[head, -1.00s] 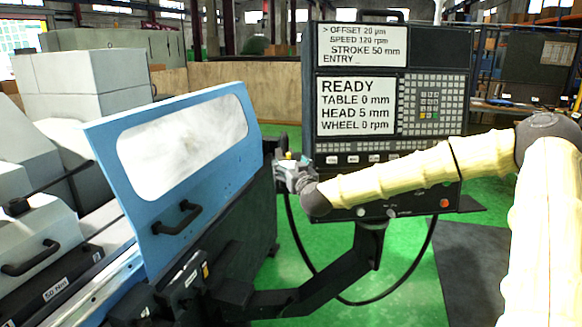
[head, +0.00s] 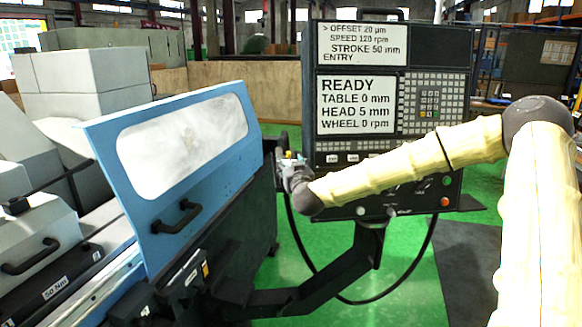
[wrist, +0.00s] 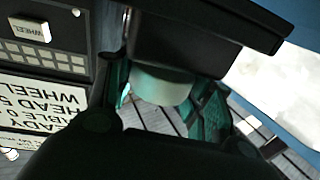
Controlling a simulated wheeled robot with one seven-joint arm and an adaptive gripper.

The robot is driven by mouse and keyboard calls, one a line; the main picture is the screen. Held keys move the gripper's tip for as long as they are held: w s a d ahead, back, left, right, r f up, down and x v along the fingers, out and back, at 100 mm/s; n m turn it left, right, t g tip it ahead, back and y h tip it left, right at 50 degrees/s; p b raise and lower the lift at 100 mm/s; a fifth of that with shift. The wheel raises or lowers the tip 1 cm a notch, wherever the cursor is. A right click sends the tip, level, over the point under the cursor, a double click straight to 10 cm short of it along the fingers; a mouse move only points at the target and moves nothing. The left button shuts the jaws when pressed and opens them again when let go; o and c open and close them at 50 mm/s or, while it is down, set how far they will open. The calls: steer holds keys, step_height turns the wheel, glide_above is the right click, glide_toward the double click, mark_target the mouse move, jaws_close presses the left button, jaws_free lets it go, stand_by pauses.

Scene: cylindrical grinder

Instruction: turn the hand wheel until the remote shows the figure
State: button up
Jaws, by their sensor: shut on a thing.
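The control panel (head: 437,103) stands right of centre in the head view. Its lower screen (head: 357,106) reads READY, TABLE 0 mm, HEAD 5 mm, WHEEL 0 rpm. My gripper (head: 289,164) is at the dark end of the machine, left of the panel, small and partly hidden by my wrist. In the wrist view my gripper (wrist: 164,96) has its teal-padded fingers on both sides of a pale round knob (wrist: 161,86) under a black part (wrist: 180,45), and is shut on it. I cannot make out the whole hand wheel.
The blue machine guard (head: 165,215) with its window and black handle (head: 176,217) is close on the left. A black support arm (head: 330,283) and a hanging cable (head: 388,298) are below the panel. Green floor (head: 285,310) is open in front of them.

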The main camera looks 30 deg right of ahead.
steer(key=shift+a+m+g+h+b, duration=0.1)
steer(key=shift+m+g+h+b, duration=0.2)
steer(key=shift+m+g+h, duration=0.9)
steer(key=shift+a+m+g+h+b, duration=0.1)
steer(key=shift+m+g+h+b, duration=0.15)
steer(key=shift+m+g+h, duration=0.9)
steer(key=m+g+h, duration=0.2)
steer(key=m+g+h+b, duration=0.1)
steer(key=g+h, duration=0.1)
steer(key=h, duration=0.1)
steer(key=shift+w+m, duration=0.2)
steer(key=shift+m, duration=0.15)
steer(key=m+g+h, duration=0.1)
steer(key=m+g, duration=0.1)
steer(key=g, duration=0.2)
steer(key=m+g+h+b, duration=0.1)
steer(key=m+g, duration=0.2)
steer(key=g, duration=0.1)
steer(key=shift+w, duration=0.1)
steer(key=shift+m+g+y+b, duration=0.35)
steer(key=shift+m+g+b, duration=0.2)
steer(key=shift+m+g, duration=1.35)
steer(key=shift+g, duration=0.65)
steer(key=o, duration=1)
steer(key=shift+o, duration=0.2)
